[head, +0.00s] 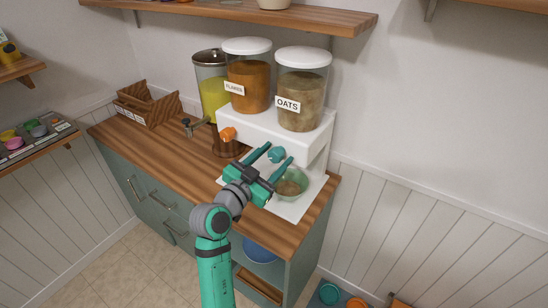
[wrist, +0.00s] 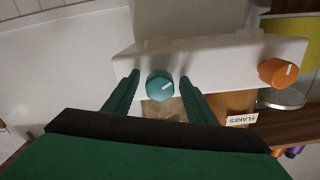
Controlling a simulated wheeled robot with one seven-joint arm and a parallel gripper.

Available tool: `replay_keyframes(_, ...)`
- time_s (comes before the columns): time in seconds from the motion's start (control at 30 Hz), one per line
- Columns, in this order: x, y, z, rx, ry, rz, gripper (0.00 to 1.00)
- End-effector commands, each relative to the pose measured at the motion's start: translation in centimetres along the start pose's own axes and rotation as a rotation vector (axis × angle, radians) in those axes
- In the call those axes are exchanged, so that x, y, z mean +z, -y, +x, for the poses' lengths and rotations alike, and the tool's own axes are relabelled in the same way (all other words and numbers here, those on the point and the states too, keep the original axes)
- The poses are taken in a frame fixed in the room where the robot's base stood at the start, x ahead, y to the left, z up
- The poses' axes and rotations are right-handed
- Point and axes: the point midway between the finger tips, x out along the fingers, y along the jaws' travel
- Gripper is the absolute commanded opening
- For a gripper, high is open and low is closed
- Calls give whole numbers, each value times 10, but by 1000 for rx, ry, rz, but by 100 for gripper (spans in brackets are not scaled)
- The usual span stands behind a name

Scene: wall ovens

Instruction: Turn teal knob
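The teal knob (head: 276,154) sits on the front of the white dispenser stand, below the jar labelled OATS. In the wrist view the teal knob (wrist: 160,86) has a short pale mark on its face. My gripper (head: 280,152) is open at the knob. In the wrist view my gripper (wrist: 159,77) has one finger on each side of the knob, with a visible gap on both sides. An orange knob (head: 228,134) is on the same stand, below the FLAKES jar; it also shows in the wrist view (wrist: 278,72).
The OATS jar (head: 302,90) and FLAKES jar (head: 247,78) top the white stand (head: 262,125). A glass bowl (head: 292,183) stands on a white base below the teal knob. A yellow-filled jar (head: 212,88) and wooden box (head: 148,106) stand left on the wooden counter (head: 170,155).

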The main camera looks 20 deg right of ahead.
Motion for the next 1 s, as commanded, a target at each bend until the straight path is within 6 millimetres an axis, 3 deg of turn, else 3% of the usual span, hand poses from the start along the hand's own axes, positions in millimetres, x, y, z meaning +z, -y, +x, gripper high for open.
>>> replay_keyframes(0.33, 0, 1, -11, -3, 0, -1, 51)
replay_keyframes(0.7, 1, 0, -77, -3, 0, -1, 51)
replay_keyframes(1.0, 1, 0, -107, -1, 1, -1, 51)
